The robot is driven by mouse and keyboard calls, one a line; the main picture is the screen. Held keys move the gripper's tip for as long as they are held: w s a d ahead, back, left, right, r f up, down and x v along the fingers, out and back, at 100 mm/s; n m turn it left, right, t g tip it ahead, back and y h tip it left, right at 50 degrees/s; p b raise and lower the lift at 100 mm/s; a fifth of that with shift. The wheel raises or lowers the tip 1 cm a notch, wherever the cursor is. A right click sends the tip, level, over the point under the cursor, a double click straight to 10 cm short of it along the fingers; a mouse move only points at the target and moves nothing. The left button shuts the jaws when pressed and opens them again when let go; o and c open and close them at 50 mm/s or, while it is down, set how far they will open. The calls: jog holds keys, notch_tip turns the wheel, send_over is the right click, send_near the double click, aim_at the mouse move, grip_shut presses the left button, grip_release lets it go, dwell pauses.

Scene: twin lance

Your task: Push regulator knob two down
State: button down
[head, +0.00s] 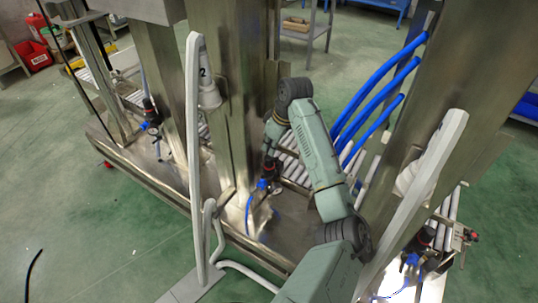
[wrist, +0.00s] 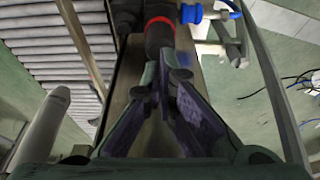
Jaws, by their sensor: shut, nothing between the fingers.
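The middle regulator stands on the metal frame behind the lance marked 2 (head: 204,72). Its dark knob (wrist: 160,37) with a red ring shows at the top centre of the wrist view. Its blue fitting (head: 262,184) shows below my gripper (head: 270,157) in the head view. My gripper (wrist: 168,66) is shut and empty, with its fingertips together at the near end of the knob. I cannot tell whether they touch it. The arm's end partly hides the knob in the head view.
Other regulators stand at the left (head: 150,112) and right (head: 425,238). Metal columns (head: 222,90) rise on both sides of my arm. Blue hoses (head: 375,95) run down at the right. Rollers (wrist: 55,45) lie left of the knob in the wrist view.

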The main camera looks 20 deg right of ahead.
jog(key=shift+r+p, duration=1.85)
jog(key=shift+r, duration=0.55)
jog(key=shift+s+f, duration=0.1)
jog(key=shift+f, duration=0.05)
